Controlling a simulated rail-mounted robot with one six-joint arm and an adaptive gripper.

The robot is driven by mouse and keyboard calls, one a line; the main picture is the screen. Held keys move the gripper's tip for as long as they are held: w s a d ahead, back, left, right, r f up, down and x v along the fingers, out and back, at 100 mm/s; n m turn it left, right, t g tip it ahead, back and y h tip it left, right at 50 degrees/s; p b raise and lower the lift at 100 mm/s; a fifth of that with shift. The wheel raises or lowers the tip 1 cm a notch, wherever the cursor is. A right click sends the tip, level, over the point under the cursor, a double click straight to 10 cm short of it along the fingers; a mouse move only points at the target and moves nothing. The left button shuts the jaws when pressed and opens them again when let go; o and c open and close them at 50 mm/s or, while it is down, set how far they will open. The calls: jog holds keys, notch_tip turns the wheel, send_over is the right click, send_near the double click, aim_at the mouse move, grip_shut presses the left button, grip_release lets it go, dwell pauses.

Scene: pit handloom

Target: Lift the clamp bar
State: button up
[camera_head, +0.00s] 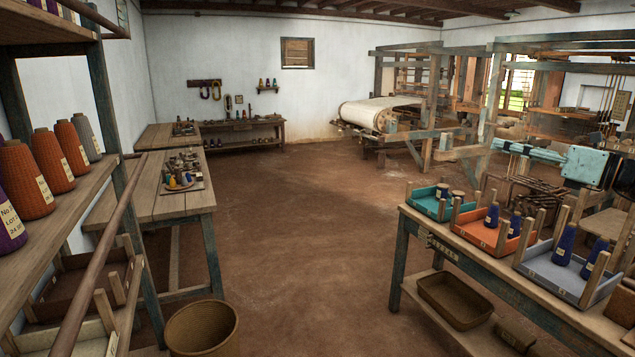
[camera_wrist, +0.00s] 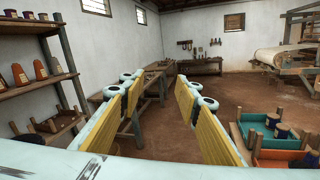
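My gripper (camera_wrist: 158,92) shows in the wrist view as two light blue fingers with yellow inner pads. The fingers stand wide apart, and the floor and a wooden table show between them; nothing is held. I cannot single out a clamp bar with certainty in either view. A second loom (camera_head: 395,105) with a cream cloth roll stands farther back.
A shelf with yarn cones (camera_head: 40,180) stands at left, beside a long table (camera_head: 165,205) and a basket (camera_head: 202,328). At right, a bench (camera_head: 405,250) bears teal (camera_head: 428,205), orange (camera_head: 480,230) and grey (camera_head: 555,275) trays. The middle floor (camera_head: 310,240) is clear.

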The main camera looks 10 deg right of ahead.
jog(key=a+r+n+g+y, duration=0.1)
jog(key=a+n+g+y, duration=0.2)
jog(key=a, duration=1.1)
jog(key=s+a+n+g+h, duration=0.1)
jog(key=s+a+n+g, duration=0.25)
jog(key=a, duration=0.65)
jog(key=s+a+f+n+g+h, duration=0.15)
jog(key=s+a+n, duration=0.3)
jog(key=a, duration=0.45)
jog(key=s+a+n+g+h, duration=0.1)
jog(key=s+a+n+g, duration=0.35)
jog(key=a, duration=0.55)
jog(key=s+a+f+n+h, duration=0.1)
jog(key=s+a+n+h, duration=0.15)
jog(key=s, duration=0.55)
jog(key=s+a+n+h, duration=0.1)
jog(key=s+a+n, duration=0.3)
jog(key=s, duration=0.4)
jog(key=s+f+n+h, duration=0.1)
jog(key=s+f+n, duration=0.2)
jog(key=s, duration=0.3)
jog(key=s+d+f+n+h, duration=0.1)
jog(key=s+f+n+h, duration=0.1)
jog(key=s, duration=0.4)
jog(key=s+f+n+h, duration=0.1)
jog(key=s+f+n, duration=0.3)
jog(key=s+n, duration=0.2)
jog(key=shift+s+d+f, duration=0.25)
jog(key=shift+s+f, duration=0.1)
jog(key=shift+s, duration=0.2)
